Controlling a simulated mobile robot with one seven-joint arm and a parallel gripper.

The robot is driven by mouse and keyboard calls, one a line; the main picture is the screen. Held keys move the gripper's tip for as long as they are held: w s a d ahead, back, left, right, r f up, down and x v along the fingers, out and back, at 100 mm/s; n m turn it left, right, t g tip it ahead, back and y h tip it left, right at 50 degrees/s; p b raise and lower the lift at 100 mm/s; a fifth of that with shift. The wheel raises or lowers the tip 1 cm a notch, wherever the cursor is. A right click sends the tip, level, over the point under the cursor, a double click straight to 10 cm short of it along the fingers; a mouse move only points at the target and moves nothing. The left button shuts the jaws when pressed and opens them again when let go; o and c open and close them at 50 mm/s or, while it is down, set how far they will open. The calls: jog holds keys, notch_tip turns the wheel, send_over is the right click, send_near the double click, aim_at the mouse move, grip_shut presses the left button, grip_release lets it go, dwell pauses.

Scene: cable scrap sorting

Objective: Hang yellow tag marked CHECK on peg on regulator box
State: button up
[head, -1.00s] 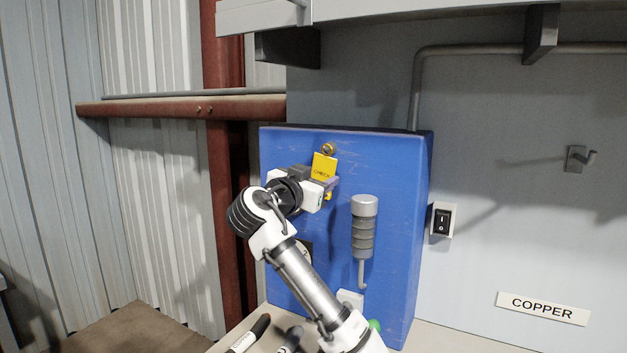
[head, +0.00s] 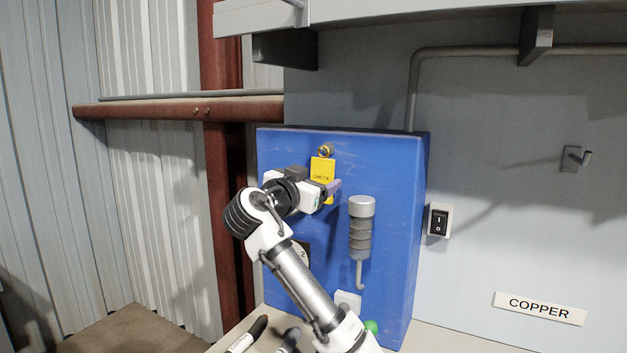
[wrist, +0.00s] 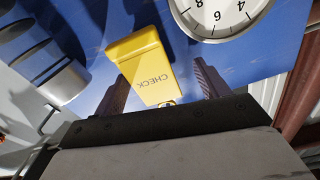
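The yellow tag marked CHECK (head: 321,168) hangs upright against the front of the blue regulator box (head: 400,200). Its top meets the brass ring-like peg (head: 325,151) near the box's upper edge. Exactly how the tag's eye sits on the peg is too small to tell. My gripper (head: 330,192) is at the tag's lower part. In the wrist view the tag (wrist: 152,75) appears upside down between my two fingers (wrist: 160,88), with gaps on both sides, so the gripper looks open. The tag's far end there is partly hidden by the gripper body.
A grey cylinder with a hooked rod (head: 361,230) sticks out on the box front, right of my gripper. A dial gauge (wrist: 215,12) is close by. A switch (head: 438,221) and an empty hook (head: 575,157) are on the wall at right. Markers (head: 245,338) lie on the bench below.

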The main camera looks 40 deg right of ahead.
jog(key=b+v, duration=0.3)
jog(key=v, duration=1)
jog(key=shift+s+a+b, duration=0.15)
jog(key=shift+a+b, duration=0.2)
jog(key=shift+a, duration=0.05)
